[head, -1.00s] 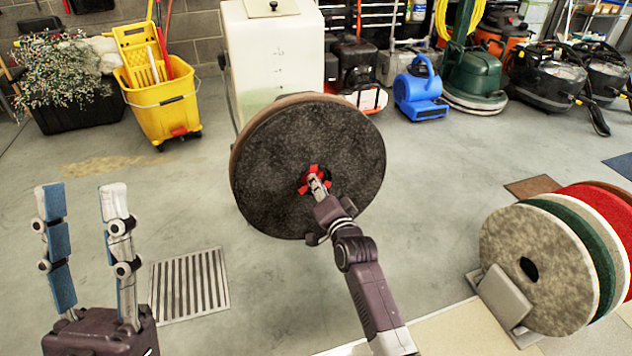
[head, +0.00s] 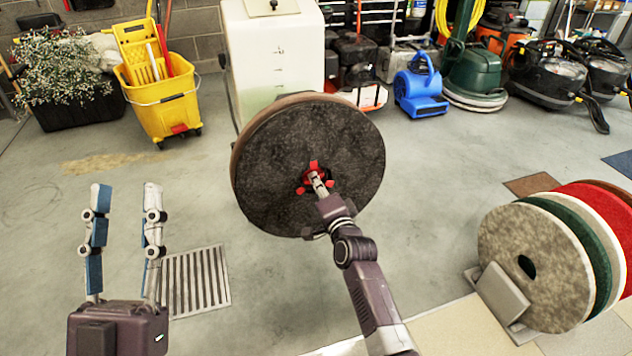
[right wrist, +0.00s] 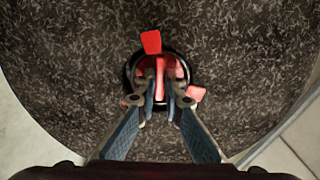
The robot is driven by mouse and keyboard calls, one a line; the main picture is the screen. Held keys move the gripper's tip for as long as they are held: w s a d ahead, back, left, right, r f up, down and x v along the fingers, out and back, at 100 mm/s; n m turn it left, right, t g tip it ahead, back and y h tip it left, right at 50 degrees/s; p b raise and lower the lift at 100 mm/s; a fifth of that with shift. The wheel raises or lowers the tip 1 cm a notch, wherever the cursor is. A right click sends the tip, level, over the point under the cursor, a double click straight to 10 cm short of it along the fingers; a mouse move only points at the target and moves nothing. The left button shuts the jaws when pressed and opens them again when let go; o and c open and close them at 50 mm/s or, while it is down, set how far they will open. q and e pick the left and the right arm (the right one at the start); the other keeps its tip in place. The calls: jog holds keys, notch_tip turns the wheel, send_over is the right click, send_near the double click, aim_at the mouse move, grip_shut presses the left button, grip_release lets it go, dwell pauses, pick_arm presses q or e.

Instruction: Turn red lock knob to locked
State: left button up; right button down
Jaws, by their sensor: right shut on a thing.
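The red lock knob (head: 314,167) sits in the centre hole of a dark round pad (head: 270,150) that faces me upright. In the right wrist view the knob (right wrist: 152,42) shows red lobes at top and lower right, with a red bar between the fingers. My right gripper (head: 316,178) is shut on the knob, and its fingers (right wrist: 160,98) reach into the hole from both sides of the bar. The fingers hide part of the knob. My left gripper (head: 124,188) is open and empty, fingers up, at the lower left, well apart from the pad.
A rack (head: 495,300) with several upright pads stands on the floor at the right. A white tank (head: 275,60) is behind the dark pad. A yellow mop bucket (head: 165,105), a blue blower (head: 420,92) and machines line the back. The floor between is clear.

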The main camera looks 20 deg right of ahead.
jog(key=m+p, duration=0.1)
jog(key=m, duration=0.3)
jog(key=shift+d, duration=0.1)
jog(key=c, duration=2.1)
grip_release()
pick_arm(q)
jog(key=w+f+g, duration=0.2)
jog(key=f, duration=0.1)
jog(key=w+f+g, duration=0.1)
jog(key=f, duration=0.1)
jog(key=shift+w+d+y, duration=0.15)
jog(key=shift+y, duration=0.25)
